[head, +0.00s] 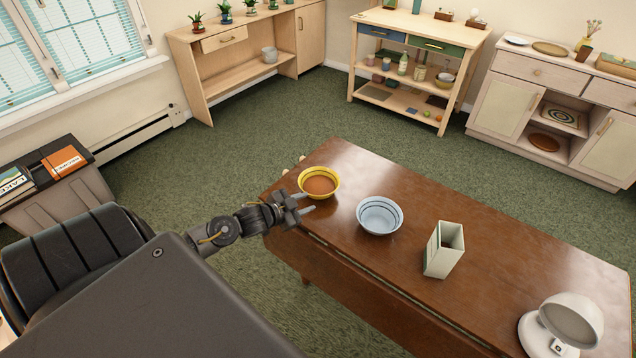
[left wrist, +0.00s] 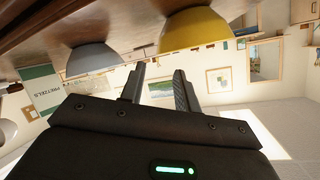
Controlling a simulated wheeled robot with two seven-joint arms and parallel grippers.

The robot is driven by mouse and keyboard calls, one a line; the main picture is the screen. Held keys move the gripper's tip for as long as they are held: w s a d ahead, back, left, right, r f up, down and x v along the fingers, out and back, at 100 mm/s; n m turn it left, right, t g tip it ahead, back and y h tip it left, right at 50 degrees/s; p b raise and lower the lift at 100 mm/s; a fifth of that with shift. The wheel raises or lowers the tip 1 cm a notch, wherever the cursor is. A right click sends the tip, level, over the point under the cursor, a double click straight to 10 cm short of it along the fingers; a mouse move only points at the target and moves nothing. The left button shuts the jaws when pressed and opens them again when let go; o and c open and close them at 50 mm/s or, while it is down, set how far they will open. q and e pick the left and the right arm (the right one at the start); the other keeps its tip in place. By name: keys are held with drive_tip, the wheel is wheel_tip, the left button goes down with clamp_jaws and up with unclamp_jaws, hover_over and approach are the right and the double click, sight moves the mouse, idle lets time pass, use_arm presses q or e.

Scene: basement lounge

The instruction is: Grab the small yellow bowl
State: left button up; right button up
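The small yellow bowl (head: 319,185) stands upright near the far left corner of the brown wooden table (head: 500,245). Its inside looks orange-brown. In the left wrist view, which is upside down, the yellow bowl (left wrist: 196,30) is large at the top, just beyond the fingertips. My left gripper (head: 305,202) is open and empty at the table's left edge, just short of the bowl on its near side. Its two fingers (left wrist: 158,75) are spread apart, with no visible contact with the bowl. My right gripper does not show.
A light blue bowl (head: 380,215) stands right of the yellow bowl. A black chair (head: 70,250) is at the left. The table's far side is clear.

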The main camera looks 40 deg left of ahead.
sight(328, 193)
use_arm(q)
drive_tip(key=shift+w+a+r, duration=0.2)
drive_tip(key=shift+w+r, duration=0.05)
drive_tip(key=shift+r, duration=0.05)
drive_tip(key=shift+w+f, duration=0.1)
drive_tip(key=shift+w, duration=0.25)
drive_tip(key=x, duration=0.4)
drive_tip(key=shift+d+p+x, duration=0.15)
drive_tip(key=shift+p+x, duration=0.25)
drive_tip(key=shift+x, duration=1.1)
drive_tip(key=shift+d+p+x, duration=0.1)
drive_tip(key=shift+p+x, duration=0.25)
drive_tip(key=shift+x, duration=1.2)
drive_tip(key=shift+s, duration=0.15)
drive_tip(key=shift+c, duration=0.4)
clamp_jaws()
